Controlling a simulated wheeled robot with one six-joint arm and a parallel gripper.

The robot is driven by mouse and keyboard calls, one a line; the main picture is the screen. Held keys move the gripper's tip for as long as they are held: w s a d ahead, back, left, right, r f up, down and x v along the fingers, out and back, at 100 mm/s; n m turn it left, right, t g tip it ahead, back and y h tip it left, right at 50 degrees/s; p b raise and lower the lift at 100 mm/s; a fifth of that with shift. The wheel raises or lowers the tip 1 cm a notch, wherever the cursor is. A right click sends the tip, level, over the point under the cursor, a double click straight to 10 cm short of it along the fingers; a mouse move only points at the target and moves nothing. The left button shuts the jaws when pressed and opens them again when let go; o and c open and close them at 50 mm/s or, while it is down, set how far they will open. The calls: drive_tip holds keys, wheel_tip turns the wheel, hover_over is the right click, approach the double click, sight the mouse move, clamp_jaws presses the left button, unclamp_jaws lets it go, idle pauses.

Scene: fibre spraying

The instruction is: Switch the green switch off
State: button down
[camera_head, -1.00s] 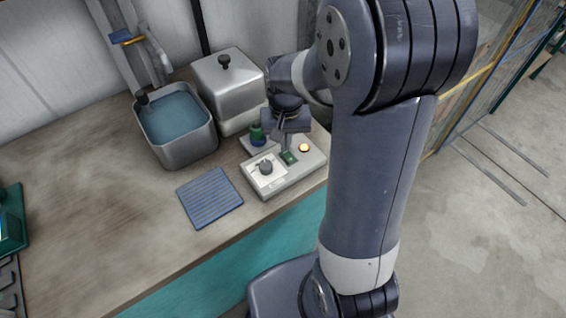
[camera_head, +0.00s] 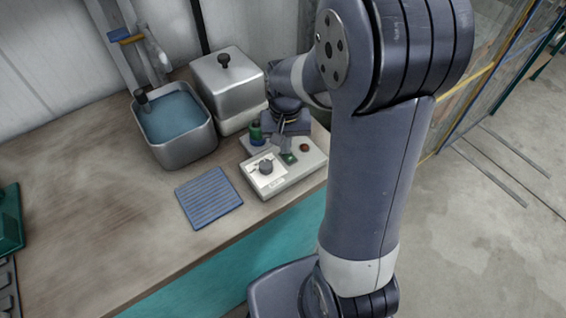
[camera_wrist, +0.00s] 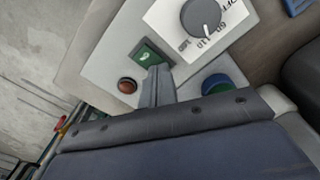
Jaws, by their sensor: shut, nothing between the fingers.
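The green switch (camera_head: 289,158) is set in the top of a pale control box (camera_head: 284,184). It also shows in the wrist view (camera_wrist: 147,50), with a white mark on its face. My gripper (camera_head: 286,149) is shut and empty, pointing down at the switch. In the wrist view its fingertips (camera_wrist: 158,69) overlap the lower edge of the switch; I cannot tell whether they touch it. A round lamp (camera_head: 304,147) beside the switch is dark reddish brown and unlit, also in the wrist view (camera_wrist: 128,86).
A grey dial (camera_head: 265,167) sits on the same box, and a green-capped item (camera_head: 256,133) stands behind it. A steel basin of blue liquid (camera_head: 174,110), a lidded metal box (camera_head: 226,83) and a blue ribbed mat (camera_head: 209,198) are nearby. The bench's left middle is clear.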

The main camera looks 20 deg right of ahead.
drive_tip(key=shift+r, duration=0.1)
wheel_tip(320, 180, up, 7)
drive_tip(key=p, duration=0.5)
drive_tip(key=shift+p, duration=0.35)
drive_tip(key=shift+f, duration=0.2)
wheel_tip(320, 180, down, 7)
drive_tip(key=b, duration=0.5)
drive_tip(key=shift+b, duration=0.4)
drive_tip(key=shift+r, duration=0.1)
drive_tip(key=shift+r, duration=0.1)
